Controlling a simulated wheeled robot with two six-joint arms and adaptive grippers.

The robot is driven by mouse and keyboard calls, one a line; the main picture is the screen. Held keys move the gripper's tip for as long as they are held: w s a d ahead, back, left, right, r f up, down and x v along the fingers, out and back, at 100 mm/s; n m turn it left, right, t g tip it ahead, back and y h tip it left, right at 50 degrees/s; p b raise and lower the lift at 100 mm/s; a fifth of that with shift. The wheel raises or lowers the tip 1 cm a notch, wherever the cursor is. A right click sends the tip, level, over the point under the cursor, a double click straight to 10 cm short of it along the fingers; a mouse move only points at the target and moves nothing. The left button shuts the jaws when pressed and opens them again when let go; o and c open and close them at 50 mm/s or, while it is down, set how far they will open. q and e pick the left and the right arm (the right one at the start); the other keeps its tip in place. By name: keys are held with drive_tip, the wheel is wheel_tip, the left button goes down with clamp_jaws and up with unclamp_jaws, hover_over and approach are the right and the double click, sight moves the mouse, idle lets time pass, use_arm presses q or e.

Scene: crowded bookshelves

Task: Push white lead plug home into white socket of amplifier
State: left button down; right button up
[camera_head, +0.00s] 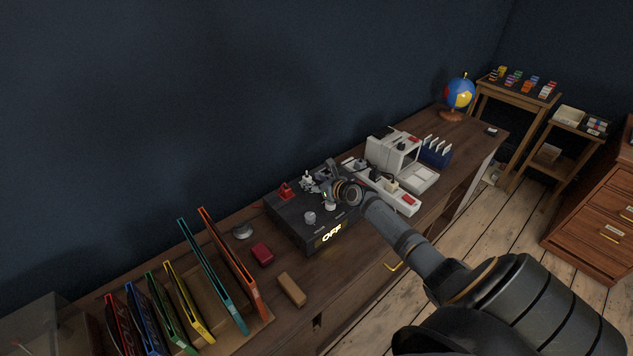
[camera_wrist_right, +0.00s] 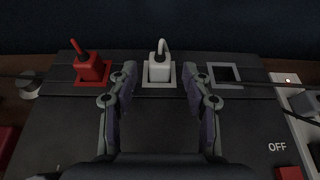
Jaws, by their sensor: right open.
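The amplifier (camera_head: 286,222) is a dark box on the desk with a lit "OFF" sign on its front. In the right wrist view the white plug (camera_wrist_right: 160,70) stands upright in the white-framed socket (camera_wrist_right: 159,84) on its top, its lead curving up. I cannot tell how deep it sits. The white plug also shows in the head view (camera_head: 307,180). My right gripper (camera_head: 326,190) is over the amplifier. In the wrist view its open fingers (camera_wrist_right: 159,88) are apart, one either side of the white plug and nearer the camera, with no clear contact. My left gripper is out of view.
A red plug (camera_wrist_right: 90,68) stands in a red-framed socket to the left. An empty grey-framed socket (camera_wrist_right: 225,74) is to the right. A white power strip (camera_head: 393,196) and a pale machine (camera_head: 395,150) stand right of the amplifier; a red block (camera_head: 262,254) lies left.

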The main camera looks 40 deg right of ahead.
sight(309, 179)
drive_tip(key=v, duration=0.3)
drive_tip(key=shift+d+r, duration=0.1)
drive_tip(key=shift+s+r, duration=0.25)
idle(0.6)
